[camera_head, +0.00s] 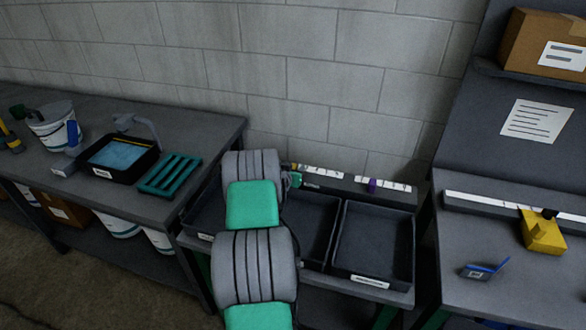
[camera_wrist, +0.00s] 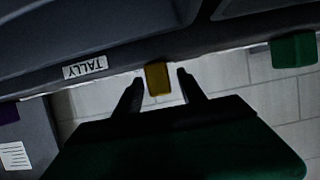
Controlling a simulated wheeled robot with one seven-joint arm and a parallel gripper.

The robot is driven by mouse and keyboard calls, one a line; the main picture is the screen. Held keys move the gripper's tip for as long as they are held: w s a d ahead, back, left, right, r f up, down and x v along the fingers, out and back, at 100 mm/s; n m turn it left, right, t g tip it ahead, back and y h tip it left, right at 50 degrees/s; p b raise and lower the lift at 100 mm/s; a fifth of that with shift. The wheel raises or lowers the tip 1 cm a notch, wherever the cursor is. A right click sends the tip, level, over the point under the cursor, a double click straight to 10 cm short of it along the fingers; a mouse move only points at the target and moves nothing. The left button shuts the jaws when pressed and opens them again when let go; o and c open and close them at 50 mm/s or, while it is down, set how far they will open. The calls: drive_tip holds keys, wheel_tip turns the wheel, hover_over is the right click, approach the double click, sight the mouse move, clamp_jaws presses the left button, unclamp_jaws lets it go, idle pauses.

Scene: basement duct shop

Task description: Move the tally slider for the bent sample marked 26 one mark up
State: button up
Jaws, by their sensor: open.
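My gripper (camera_wrist: 160,90) is open in the wrist view. A yellow slider (camera_wrist: 158,78) stands between its two dark fingers, with a gap visible at each side. A green slider (camera_wrist: 294,50) is to the right and a purple slider (camera_wrist: 8,112) is at the left edge. A label reading TALLY (camera_wrist: 85,67), upside down, is on the dark rail. In the head view the purple slider (camera_head: 372,185) sits on the marked tally strip (camera_head: 325,173); my arm hides part of the rail. A bent blue sample (camera_head: 487,268) lies on the right bench; its number is unreadable.
Dark trays (camera_head: 375,240) stand before the tally rail, partly behind my arm. The right bench holds a yellow block (camera_head: 543,232). The left bench holds a black basin (camera_head: 118,158), a green slatted rack (camera_head: 170,174) and a white bucket (camera_head: 55,128). A block wall rises behind.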

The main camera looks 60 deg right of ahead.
drive_tip(key=shift+c, duration=0.5)
clamp_jaws()
idle(0.8)
